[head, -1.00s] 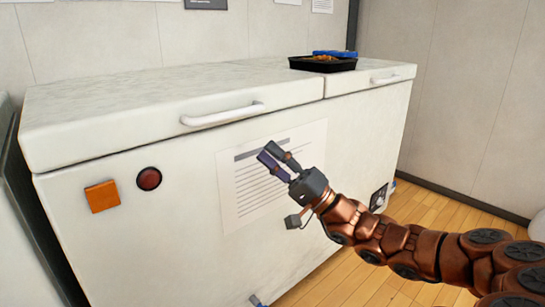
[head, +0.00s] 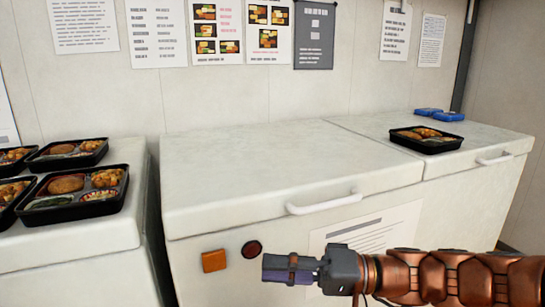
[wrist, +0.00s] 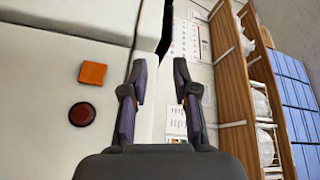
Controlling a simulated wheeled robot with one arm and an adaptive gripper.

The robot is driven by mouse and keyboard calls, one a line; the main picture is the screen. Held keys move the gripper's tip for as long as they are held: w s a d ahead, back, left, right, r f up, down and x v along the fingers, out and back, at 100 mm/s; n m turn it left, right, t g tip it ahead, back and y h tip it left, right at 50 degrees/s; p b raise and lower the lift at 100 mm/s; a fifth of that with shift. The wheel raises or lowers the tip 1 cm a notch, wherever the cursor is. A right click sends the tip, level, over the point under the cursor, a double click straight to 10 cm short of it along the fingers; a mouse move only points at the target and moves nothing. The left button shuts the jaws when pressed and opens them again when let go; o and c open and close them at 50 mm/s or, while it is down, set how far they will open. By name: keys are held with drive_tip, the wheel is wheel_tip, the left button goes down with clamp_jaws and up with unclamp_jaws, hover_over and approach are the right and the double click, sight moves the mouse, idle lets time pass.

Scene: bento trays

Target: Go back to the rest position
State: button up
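My gripper (head: 267,268) is in front of the white chest freezer's front face (head: 205,292) in the head view, below its left lid, near the orange square and dark red button. In the wrist view my gripper (wrist: 160,68) shows its two fingers spread apart with nothing between them. My copper-coloured arm stretches in from the right of the head view. The gripper looks clear of everything.
A black bento tray (head: 424,152) with food sits on the freezer's right lid, with blue items (head: 440,115) behind it. Several filled bento trays (head: 75,212) stand on the white unit at left. The freezer's left lid (head: 250,170) is bare. Wooden shelving (wrist: 236,90) shows in the wrist view.

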drive_tip(key=s+r+g+h+p, duration=0.4)
drive_tip(key=s+h+p, duration=0.5)
drive_tip(key=s+p, duration=0.55)
drive_tip(key=s+d+r+m+h+p, duration=0.1)
drive_tip(key=d+r+h+p, duration=0.3)
drive_tip(key=d+p, duration=0.4)
drive_tip(key=s+d+r+m+t+h+p, duration=0.1)
drive_tip(key=s+d+r+m+h+p, duration=0.1)
drive_tip(key=d+r+h+p, duration=0.3)
drive_tip(key=s+d+r+p, duration=0.1)
drive_tip(key=d+r+p, duration=0.1)
drive_tip(key=d+p, duration=0.2)
drive_tip(key=shift+r+h, duration=0.25)
drive_tip(key=shift+h, duration=0.05)
drive_tip(key=shift+d, duration=0.1)
